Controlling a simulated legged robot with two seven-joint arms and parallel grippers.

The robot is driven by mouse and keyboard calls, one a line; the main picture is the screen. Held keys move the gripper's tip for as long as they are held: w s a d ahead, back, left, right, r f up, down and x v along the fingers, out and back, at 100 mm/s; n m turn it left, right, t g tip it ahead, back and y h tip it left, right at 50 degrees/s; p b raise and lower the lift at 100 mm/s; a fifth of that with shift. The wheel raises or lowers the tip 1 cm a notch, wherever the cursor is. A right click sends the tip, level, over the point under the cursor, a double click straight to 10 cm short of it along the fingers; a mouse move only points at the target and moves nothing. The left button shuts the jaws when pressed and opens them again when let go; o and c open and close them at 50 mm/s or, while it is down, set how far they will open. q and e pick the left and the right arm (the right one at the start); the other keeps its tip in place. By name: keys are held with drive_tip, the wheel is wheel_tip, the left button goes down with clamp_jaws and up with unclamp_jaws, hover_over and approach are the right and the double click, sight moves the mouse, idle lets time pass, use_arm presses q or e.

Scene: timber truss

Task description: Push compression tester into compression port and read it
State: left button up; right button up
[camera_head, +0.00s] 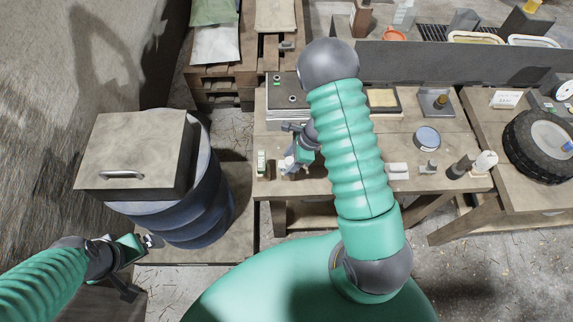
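My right arm reaches over the middle of the workbench, and its green and black gripper (291,166) points down near the bench's front left. Small pale and grey things lie at its fingertips, and I cannot tell whether it holds one. A grey metal block (285,101) with dark round holes on top stands behind this gripper; the compression port may be one of them. A dark-handled tool with a white round face (486,161) lies at the bench's front right; it may be the compression tester. My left gripper (153,241) is low beside the blue barrel, its fingers too small to read.
A blue barrel (205,215) with a lidded box (135,150) on it stands left. The workbench (345,185) holds a round dish (427,138) and small parts. A black tire (540,145) lies on the right table. My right arm hides the bench's middle.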

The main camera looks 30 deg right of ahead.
drive_tip(key=shift+w+d+f, duration=0.1)
drive_tip(key=shift+d+f, duration=0.05)
drive_tip(key=shift+d, duration=0.35)
drive_tip(key=shift+w+d+f, duration=0.1)
drive_tip(key=shift+d+f, duration=0.05)
drive_tip(key=shift+d, duration=0.35)
drive_tip(key=c, duration=0.5)
drive_tip(key=shift+a+r, duration=0.1)
drive_tip(key=shift+a, duration=0.05)
drive_tip(key=shift+c, duration=1.1)
drive_tip(key=a, duration=0.1)
drive_tip(key=a+r, duration=0.1)
drive_tip(key=a, duration=0.1)
drive_tip(key=shift+a, duration=0.25)
clamp_jaws()
drive_tip(key=shift+d+f, duration=0.1)
drive_tip(key=shift+d, duration=0.55)
drive_tip(key=shift+w+r, duration=0.1)
drive_tip(key=shift+r, duration=0.2)
wheel_tip(320, 180, up, 9)
drive_tip(key=shift+f+p, duration=0.1)
drive_tip(key=shift+p, duration=0.2)
drive_tip(key=shift+s+r, duration=0.2)
drive_tip(key=shift+r, duration=0.1)
use_arm(q)
drive_tip(key=shift+w+d+r, duration=0.1)
drive_tip(key=shift+d+r, duration=0.25)
drive_tip(key=shift+d, duration=0.1)
use_arm(e)
drive_tip(key=shift+w, duration=0.1)
